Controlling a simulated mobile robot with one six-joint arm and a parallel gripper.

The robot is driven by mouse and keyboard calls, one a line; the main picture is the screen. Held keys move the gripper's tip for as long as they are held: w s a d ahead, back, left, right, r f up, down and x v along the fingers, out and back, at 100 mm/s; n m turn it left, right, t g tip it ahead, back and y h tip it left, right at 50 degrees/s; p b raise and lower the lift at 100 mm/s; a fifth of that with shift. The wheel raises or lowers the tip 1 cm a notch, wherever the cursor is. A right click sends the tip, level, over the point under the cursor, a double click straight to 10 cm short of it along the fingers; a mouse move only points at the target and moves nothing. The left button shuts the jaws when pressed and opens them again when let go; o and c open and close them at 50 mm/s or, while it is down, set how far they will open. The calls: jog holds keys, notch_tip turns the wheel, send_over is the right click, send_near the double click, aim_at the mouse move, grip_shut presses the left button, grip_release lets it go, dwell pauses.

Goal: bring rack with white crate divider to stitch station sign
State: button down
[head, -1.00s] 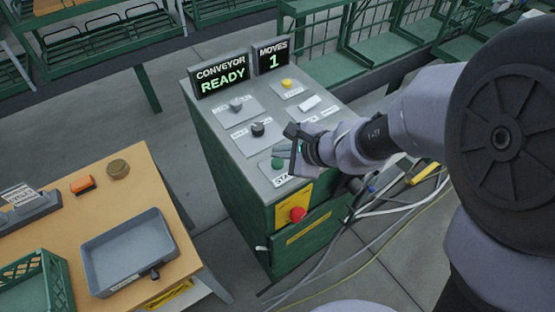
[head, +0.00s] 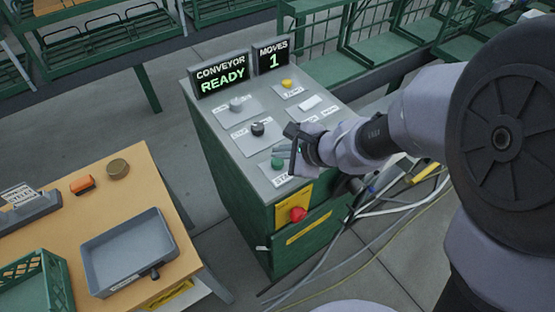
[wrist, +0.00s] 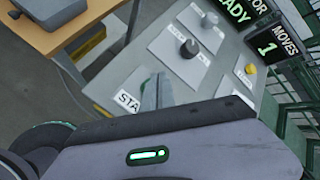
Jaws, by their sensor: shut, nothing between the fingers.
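A control cabinet (head: 228,160) with a grey sloped top stands in the middle of the head view. Its displays read "CONVEYOR READY" (head: 222,78) and "MOVES 1" (head: 272,57). The top carries a grey knob (head: 236,104), a black knob (head: 258,129), a yellow button (head: 287,83), a white switch (head: 310,101) and a green button (head: 277,163) by a label beginning "STA". My gripper (head: 284,150) is shut and empty, close above the panel near the green button. In the wrist view my fingers (wrist: 157,92) point at the panel beside that label. No rack with a white divider or stitch station sign is identifiable.
A red emergency button (head: 298,214) sits on the cabinet front. A wooden table (head: 135,187) at left holds a grey tray (head: 128,252), a green crate (head: 52,272) and small items. Green racks (head: 105,35) stand behind; cables (head: 375,235) lie on the floor at right.

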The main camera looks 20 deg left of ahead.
jog(key=shift+f+b, duration=0.45)
jog(key=shift+b, duration=0.05)
